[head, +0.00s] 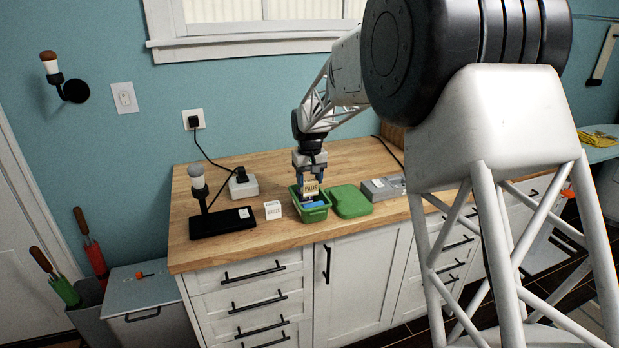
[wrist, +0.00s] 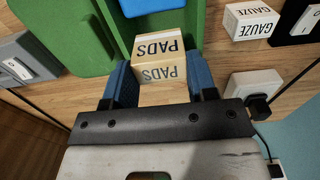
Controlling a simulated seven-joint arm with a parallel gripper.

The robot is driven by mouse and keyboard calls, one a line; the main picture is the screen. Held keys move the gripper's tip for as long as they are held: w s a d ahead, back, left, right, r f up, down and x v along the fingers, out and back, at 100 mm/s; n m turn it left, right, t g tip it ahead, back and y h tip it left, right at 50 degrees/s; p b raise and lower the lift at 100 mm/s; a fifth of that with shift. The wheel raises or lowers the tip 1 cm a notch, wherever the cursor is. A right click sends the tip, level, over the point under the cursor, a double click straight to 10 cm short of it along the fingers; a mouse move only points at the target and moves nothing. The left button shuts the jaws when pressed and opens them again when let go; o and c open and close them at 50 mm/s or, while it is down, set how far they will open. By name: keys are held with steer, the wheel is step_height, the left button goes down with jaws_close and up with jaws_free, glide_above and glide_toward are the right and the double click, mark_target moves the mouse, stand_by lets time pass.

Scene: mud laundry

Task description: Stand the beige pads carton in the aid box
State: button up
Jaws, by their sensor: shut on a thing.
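The beige pads carton (head: 311,188) is held upright between the two blue fingers of my gripper (head: 311,173). In the wrist view the carton (wrist: 158,46) shows its PADS label on two faces, with my gripper (wrist: 161,80) shut on its sides. The green aid box (head: 318,217) is open on the counter, and the carton is at its back part, over or partly inside it. I cannot tell whether the carton touches the floor of the box. A blue item (head: 314,204) lies in the box in front of the carton; it also shows in the wrist view (wrist: 150,6).
The green lid (head: 350,201) lies right of the box. A white gauze carton (head: 272,210) stands to its left, near a black base with a lamp-like stand (head: 222,222). A white plug block (head: 243,187) is behind. A grey case (head: 383,188) sits right of the lid.

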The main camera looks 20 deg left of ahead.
steer(key=shift+f, duration=1.8)
stand_by(0.8)
steer(key=o, duration=0.8)
steer(key=c, duration=0.4)
steer(key=shift+r, duration=0.2)
steer(key=shift+r, duration=3.75)
steer(key=shift+r, duration=0.1)
